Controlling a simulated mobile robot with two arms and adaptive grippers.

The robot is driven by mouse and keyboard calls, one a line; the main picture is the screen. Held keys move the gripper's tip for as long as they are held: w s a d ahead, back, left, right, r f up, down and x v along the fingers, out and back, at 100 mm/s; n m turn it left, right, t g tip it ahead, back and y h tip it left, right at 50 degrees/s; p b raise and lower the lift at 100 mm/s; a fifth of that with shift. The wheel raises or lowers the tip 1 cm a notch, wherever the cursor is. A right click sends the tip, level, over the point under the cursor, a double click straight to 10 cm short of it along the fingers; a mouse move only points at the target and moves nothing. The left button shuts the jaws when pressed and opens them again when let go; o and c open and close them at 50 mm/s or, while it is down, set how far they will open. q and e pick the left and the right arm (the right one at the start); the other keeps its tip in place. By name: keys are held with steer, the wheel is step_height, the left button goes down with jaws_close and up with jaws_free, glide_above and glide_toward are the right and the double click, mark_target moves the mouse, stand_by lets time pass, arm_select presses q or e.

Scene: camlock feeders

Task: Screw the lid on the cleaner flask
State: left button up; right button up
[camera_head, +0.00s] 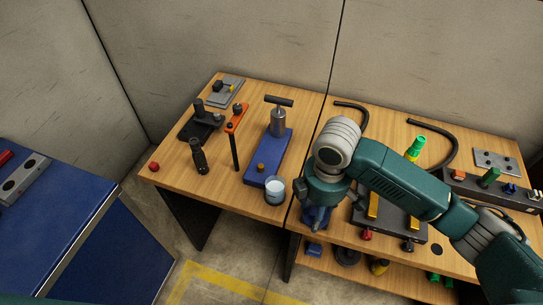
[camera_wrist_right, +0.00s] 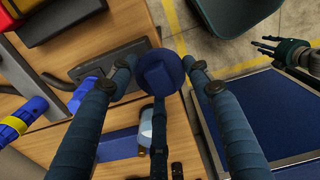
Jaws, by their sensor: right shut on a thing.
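The cleaner flask seems to be the pale blue, clear-walled container (camera_head: 275,190) at the front edge of the left table, beside a blue base plate. It also shows in the right wrist view (camera_wrist_right: 146,132), partly hidden. My right gripper (camera_head: 317,208) is right of the flask, over the table front. In the wrist view my right gripper (camera_wrist_right: 158,72) is shut on a round dark blue lid (camera_wrist_right: 160,76) with a raised grip. The lid is apart from the flask. My left gripper (camera_wrist_right: 265,48) shows small at the wrist view's upper right, its fingers spread and empty.
The blue base plate (camera_head: 268,160) carries a metal cylinder with a T-handle (camera_head: 278,115). An orange-topped stand (camera_head: 237,120), a black tool (camera_head: 198,156) and a red ball (camera_head: 154,167) are further left. A dark tray (camera_head: 390,222) with yellow parts is on the right.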

arm_select(q)
step_height(320, 180, up, 3)
steer(key=p, duration=0.3)
steer(key=shift+s+a+r, duration=0.1)
steer(key=shift+s+r, duration=0.05)
arm_select(e)
steer(key=w+a+r+n, duration=0.3)
steer(key=w+a+n, duration=0.2)
steer(key=n, duration=0.6)
steer(key=w+a+r+n, duration=0.3)
steer(key=w+a+n, duration=0.2)
steer(key=n, duration=0.7)
steer(key=shift+w+a+r, duration=0.25)
steer(key=shift+a+r, duration=0.05)
steer(key=shift+r, duration=0.1)
arm_select(q)
steer(key=shift+r, duration=0.15)
step_height(320, 180, down, 3)
steer(key=b, duration=0.2)
steer(key=shift+b, duration=0.4)
arm_select(e)
step_height(320, 180, down, 6)
steer(key=n, duration=0.6)
steer(key=shift+r+n, duration=0.2)
steer(key=shift+n, duration=0.2)
